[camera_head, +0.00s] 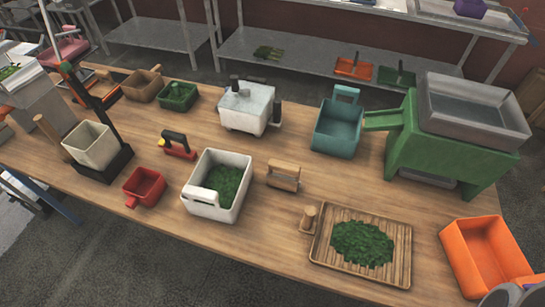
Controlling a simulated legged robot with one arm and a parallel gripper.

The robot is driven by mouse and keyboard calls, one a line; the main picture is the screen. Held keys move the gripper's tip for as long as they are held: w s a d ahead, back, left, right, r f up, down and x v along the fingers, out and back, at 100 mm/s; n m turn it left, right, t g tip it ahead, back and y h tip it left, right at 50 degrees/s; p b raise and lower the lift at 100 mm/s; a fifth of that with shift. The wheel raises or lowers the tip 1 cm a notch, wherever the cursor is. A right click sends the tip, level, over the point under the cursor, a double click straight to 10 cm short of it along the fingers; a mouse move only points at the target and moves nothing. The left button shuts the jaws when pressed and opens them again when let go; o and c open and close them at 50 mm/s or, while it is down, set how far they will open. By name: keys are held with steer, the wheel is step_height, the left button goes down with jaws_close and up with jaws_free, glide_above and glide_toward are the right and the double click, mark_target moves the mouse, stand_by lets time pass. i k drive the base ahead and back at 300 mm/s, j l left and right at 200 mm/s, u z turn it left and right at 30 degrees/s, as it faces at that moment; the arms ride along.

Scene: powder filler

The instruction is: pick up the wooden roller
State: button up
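Nothing covers the handled piece. Grey rounded parts show at the lower right corner and seem to be mine. They are cut off by the frame, far from both wooden pieces, and no fingertips can be made out.
The wooden table (265,210) also holds a white bin (203,206) with green leaves, a slatted tray (320,250), a teal box (337,142), a green machine (405,160) and an orange bin (453,262). Bare wood surrounds the handled piece. Metal shelves (300,53) stand behind.

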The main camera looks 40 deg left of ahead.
mark_target(284, 182)
steer(key=u, duration=1.7)
steer(key=i+j+u, duration=0.25)
steer(key=j, duration=0.15)
steer(key=k+j, duration=0.05)
